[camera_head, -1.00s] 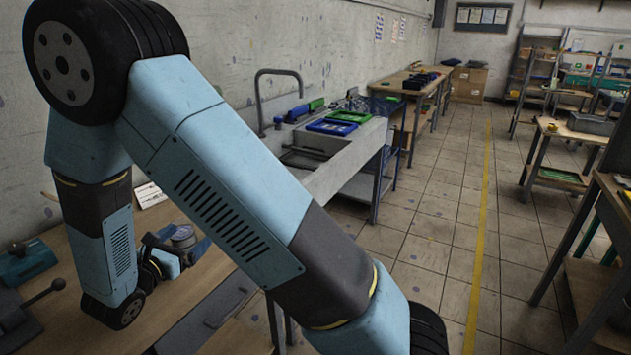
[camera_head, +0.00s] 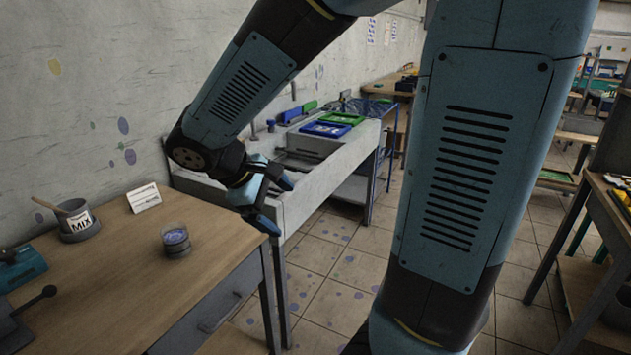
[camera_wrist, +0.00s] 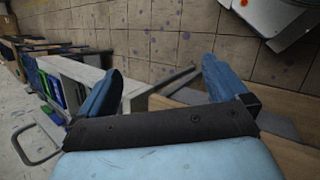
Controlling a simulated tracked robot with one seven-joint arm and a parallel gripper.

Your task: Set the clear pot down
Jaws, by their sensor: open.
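The clear pot (camera_head: 176,241), a small see-through jar with bluish contents, stands upright on the wooden table (camera_head: 115,262) in the head view. Nothing touches it. My gripper (camera_head: 277,203) is open and empty, up and to the right of the pot, near the table's far right corner and the front of the sink. In the wrist view my gripper's two blue fingers (camera_wrist: 162,68) are spread apart with nothing between them. The pot does not show in the wrist view.
A grey pot marked MIX (camera_head: 79,226) with a stick in it and a white card (camera_head: 144,197) stand behind the clear pot. A teal device (camera_head: 20,268) with a lever is at the left. The sink (camera_head: 310,180) lies beyond the table. The table's right front is clear.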

